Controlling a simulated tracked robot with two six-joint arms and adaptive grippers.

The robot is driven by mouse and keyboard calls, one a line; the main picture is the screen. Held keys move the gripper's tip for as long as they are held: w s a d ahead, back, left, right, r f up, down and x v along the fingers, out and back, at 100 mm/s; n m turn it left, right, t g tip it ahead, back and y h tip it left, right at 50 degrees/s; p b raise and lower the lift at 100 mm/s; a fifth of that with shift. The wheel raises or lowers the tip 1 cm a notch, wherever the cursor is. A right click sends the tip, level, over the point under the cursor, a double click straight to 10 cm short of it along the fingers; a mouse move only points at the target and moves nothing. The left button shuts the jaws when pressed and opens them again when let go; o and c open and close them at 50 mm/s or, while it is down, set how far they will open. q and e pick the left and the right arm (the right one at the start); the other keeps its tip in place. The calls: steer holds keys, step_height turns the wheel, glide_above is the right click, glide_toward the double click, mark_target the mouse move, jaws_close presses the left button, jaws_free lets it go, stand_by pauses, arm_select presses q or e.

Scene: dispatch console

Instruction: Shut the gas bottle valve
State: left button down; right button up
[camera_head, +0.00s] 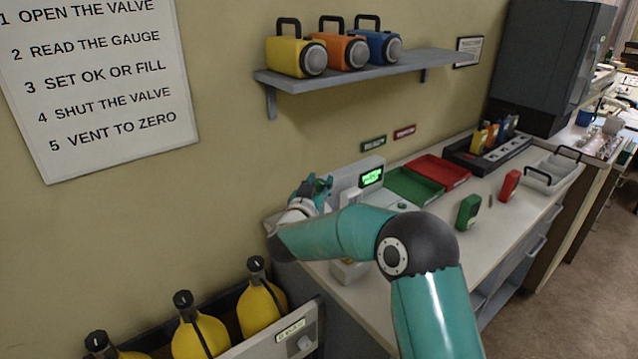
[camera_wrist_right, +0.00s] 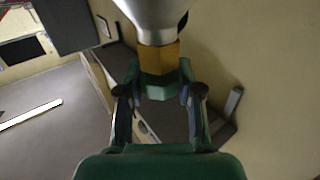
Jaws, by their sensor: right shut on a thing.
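My right gripper (camera_head: 314,188) is beside the grey gauge unit (camera_head: 350,178) with a lit green display, close to the wall. In the right wrist view the gripper (camera_wrist_right: 160,92) is shut on a part at a brass-coloured valve (camera_wrist_right: 158,57). A silver, rounded body (camera_wrist_right: 152,14) joins the valve at the top of the picture. The fingers hide most of the gripped part, and how far the valve is turned cannot be seen. In the head view my arm hides the valve. My left gripper is not in view.
Yellow bottles (camera_head: 200,333) with black tops stand in a rack at lower left. A green tray (camera_head: 413,187) and a red tray (camera_head: 438,171) lie on the bench right of the gauge unit. A green device (camera_head: 468,212) and a red device (camera_head: 509,186) stand nearby. A shelf (camera_head: 400,65) overhangs behind.

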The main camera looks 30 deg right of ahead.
steer(key=shift+m+g+h, duration=0.3)
steer(key=shift+g, duration=0.1)
steer(key=o, duration=1.2)
steer(key=shift+a, duration=0.1)
steer(key=v, duration=1.2)
steer(key=shift+f, duration=0.1)
